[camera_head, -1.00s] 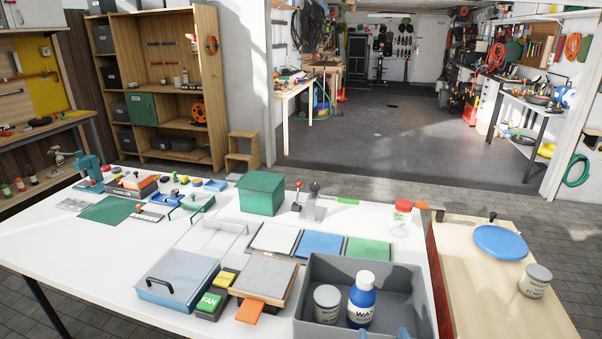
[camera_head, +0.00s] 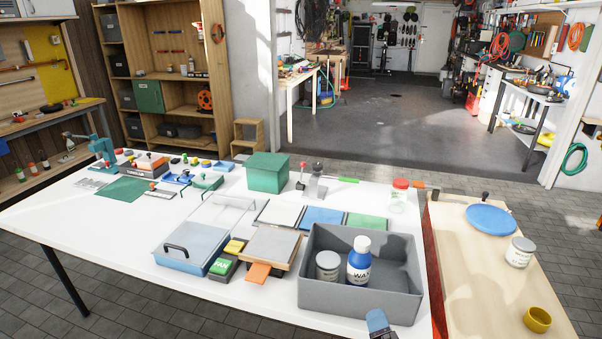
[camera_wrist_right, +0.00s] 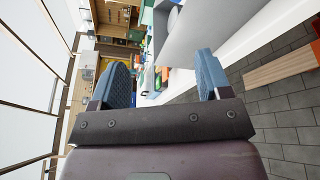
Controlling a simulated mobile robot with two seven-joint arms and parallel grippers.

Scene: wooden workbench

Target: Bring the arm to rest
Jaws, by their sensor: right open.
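My right gripper (camera_head: 378,322) shows only in part at the bottom edge of the head view, in front of the grey bin. In the right wrist view its two blue fingers (camera_wrist_right: 160,85) are spread wide with nothing between them. The right gripper is clear of the white table (camera_head: 120,235). My left gripper does not show in the head view.
The grey bin (camera_head: 330,290) holds a blue wax bottle (camera_head: 359,262) and a grey can (camera_head: 327,264). A blue-edged tray (camera_head: 180,262) and green box (camera_head: 267,174) stand on the table. A wooden side table (camera_head: 470,260) bears a blue disc, a can and a yellow cup (camera_head: 537,319).

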